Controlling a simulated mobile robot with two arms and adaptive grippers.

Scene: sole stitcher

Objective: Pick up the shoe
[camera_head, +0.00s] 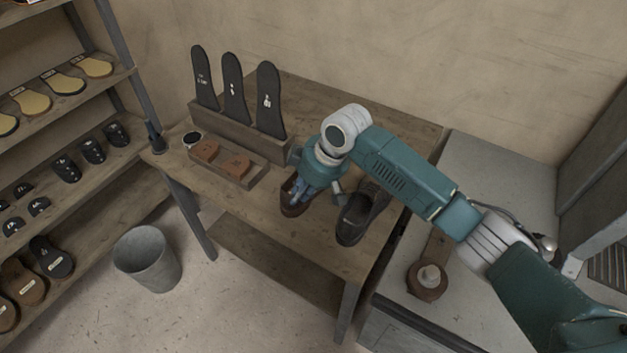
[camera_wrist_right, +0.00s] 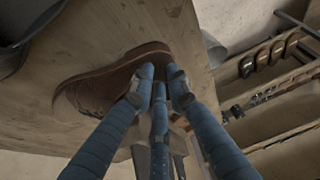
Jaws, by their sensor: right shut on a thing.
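A brown shoe (camera_head: 292,209) is at the front of the wooden workbench (camera_head: 240,210), partly hidden under my right gripper (camera_head: 299,190). In the right wrist view the brown shoe (camera_wrist_right: 95,92) lies along the picture with its toe to the left. The blue fingers of my right gripper (camera_wrist_right: 163,76) are closed on its end away from the toe. I cannot tell whether its sole touches the wood. A dark shoe (camera_head: 352,222) stands to its right on the bench, apart from the gripper. My left gripper is not in view.
A rack with black sole shapes (camera_head: 233,88) stands at the bench's back, with a tray of brown pieces (camera_head: 232,167) before it. A grey bin (camera_head: 147,258) is on the floor. Shelves of soles (camera_head: 60,80) stand left. A grey counter (camera_head: 490,175) adjoins on the right.

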